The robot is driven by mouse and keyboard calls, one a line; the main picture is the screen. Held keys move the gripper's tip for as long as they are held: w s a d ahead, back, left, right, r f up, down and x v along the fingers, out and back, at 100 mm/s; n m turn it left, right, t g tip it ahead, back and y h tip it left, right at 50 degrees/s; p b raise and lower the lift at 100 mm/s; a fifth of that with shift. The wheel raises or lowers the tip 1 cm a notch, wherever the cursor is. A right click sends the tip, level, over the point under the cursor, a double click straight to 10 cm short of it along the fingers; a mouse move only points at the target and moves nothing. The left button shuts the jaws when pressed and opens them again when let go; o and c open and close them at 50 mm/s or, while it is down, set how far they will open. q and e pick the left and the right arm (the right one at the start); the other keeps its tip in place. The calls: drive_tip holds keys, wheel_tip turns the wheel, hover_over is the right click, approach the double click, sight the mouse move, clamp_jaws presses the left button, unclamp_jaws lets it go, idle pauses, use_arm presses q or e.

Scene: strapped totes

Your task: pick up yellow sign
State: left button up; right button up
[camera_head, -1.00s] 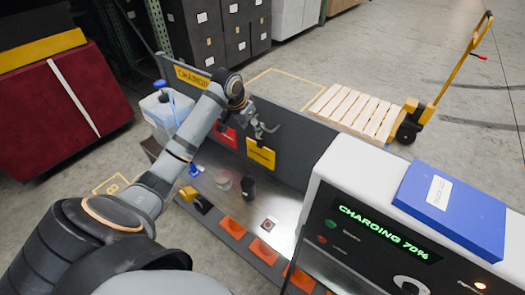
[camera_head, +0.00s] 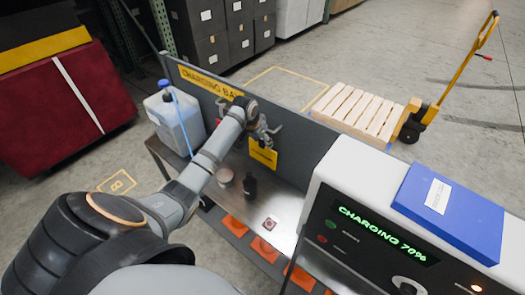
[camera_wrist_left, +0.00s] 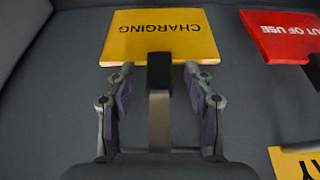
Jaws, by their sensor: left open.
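A yellow sign (camera_head: 263,155) hangs on the grey panel behind the bench in the head view. In the left wrist view a yellow sign (camera_wrist_left: 162,35) reading "CHARGING" shows upside down against the dark panel. My left gripper (camera_head: 265,130) is close to the top of this sign. In the left wrist view the left gripper (camera_wrist_left: 161,88) is open, its two fingers on either side of a dark hook or clip at the sign's edge. Whether a finger touches the sign cannot be told. My right gripper is not in view.
A red "OUT OF USE" sign (camera_wrist_left: 285,35) and another yellow sign (camera_wrist_left: 296,162) are nearby on the panel (camera_head: 310,150). A white jug (camera_head: 175,122), a dark cup (camera_head: 250,187) and a clear cup (camera_head: 225,176) stand on the bench. A charger (camera_head: 350,180) stands at right.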

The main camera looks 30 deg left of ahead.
use_arm(q)
drive_tip(key=c, duration=1)
clamp_jaws()
wheel_tip(320, 180, up, 2)
drive_tip(key=shift+r+b, duration=0.2)
drive_tip(key=shift+b, duration=0.35)
drive_tip(key=s+d+r+b, duration=0.2)
drive_tip(key=s+d+r, duration=0.2)
drive_tip(key=s+r, duration=0.6)
drive_tip(key=shift+s+r, duration=0.35)
drive_tip(key=shift+s, duration=1.45)
drive_tip(key=shift+a+f, duration=0.1)
